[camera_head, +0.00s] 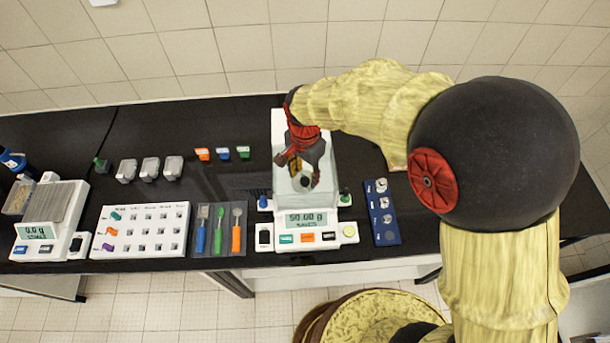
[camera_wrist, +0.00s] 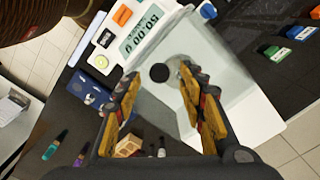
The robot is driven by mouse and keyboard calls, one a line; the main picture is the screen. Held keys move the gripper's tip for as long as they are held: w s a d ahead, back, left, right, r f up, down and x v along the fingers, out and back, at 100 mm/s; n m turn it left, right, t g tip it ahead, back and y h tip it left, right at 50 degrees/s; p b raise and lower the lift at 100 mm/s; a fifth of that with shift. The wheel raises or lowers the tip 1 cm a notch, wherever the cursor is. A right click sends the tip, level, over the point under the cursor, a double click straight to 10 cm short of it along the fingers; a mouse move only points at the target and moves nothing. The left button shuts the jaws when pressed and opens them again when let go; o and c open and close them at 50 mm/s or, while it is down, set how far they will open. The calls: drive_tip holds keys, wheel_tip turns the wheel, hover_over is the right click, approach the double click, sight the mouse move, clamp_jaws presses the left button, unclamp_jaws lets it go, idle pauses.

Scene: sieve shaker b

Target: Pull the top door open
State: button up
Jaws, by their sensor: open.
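The balance (camera_head: 295,238) stands on the black bench with a clear glass draft shield; its display reads about 50.00 g. The shield's top door (camera_head: 325,172) looks closed, though my gripper covers part of it. A round black knob (camera_wrist: 159,72) shows on the top door in the wrist view. My gripper (camera_wrist: 160,84) is open and empty, with its yellow-padded fingertips to either side of the knob in that view. In the head view my gripper (camera_head: 303,172) points down over the shield. I cannot tell whether the fingers touch the knob.
A blue weight holder (camera_head: 382,212) lies close to the balance's right. A tray of coloured spatulas (camera_head: 218,229), a white rack (camera_head: 141,230) and a second balance (camera_head: 52,220) stand to the left. Coloured small blocks (camera_head: 222,153) sit behind. Bare bench lies at the far right.

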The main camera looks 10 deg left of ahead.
drive_tip(key=shift+f, duration=0.9)
drive_tip(key=shift+c, duration=1.3)
drive_tip(key=c, duration=0.7)
clamp_jaws()
